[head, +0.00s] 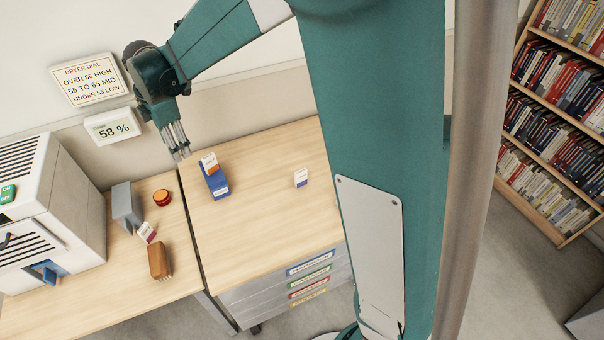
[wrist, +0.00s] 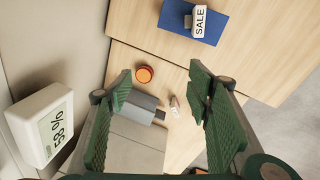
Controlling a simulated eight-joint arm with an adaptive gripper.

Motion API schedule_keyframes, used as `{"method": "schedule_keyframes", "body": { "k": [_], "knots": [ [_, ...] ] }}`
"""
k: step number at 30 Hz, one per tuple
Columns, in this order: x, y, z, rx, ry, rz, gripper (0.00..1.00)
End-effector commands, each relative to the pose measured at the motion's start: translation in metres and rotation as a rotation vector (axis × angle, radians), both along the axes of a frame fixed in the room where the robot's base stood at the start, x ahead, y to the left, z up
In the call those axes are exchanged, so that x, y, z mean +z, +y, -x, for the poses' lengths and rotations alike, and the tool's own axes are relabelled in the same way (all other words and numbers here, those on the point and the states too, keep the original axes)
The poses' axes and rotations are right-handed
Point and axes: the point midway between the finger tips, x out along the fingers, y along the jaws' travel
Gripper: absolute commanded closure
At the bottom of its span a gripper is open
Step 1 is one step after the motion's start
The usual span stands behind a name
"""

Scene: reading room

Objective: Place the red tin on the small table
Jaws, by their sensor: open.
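A small round red-orange tin (head: 162,197) sits on the left wooden tabletop (head: 185,281), beside a grey bookend-like block. The tin also shows in the wrist view (wrist: 145,74), just beyond the tips of the fingers. My gripper (head: 181,155) hangs in the air above the back of the tables, with its fingers pointing down. In the wrist view my gripper (wrist: 160,78) is open and empty, its green fingers wide apart. I cannot tell which surface is the small table.
A grey block (head: 127,205), a tag (head: 147,232) and a brown brush (head: 159,260) stand near the tin. A white machine (head: 45,215) fills the far left. A wall display (wrist: 42,125) is close.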

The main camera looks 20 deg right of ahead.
Motion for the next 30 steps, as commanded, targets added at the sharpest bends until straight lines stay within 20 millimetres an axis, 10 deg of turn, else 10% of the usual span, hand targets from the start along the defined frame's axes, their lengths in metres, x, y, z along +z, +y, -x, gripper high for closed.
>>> {"method": "schedule_keyframes", "body": {
  "k": [30],
  "knots": [
    [0.101,-0.151,0.138,-0.794,-0.139,-0.213,0.50]
  ]
}}
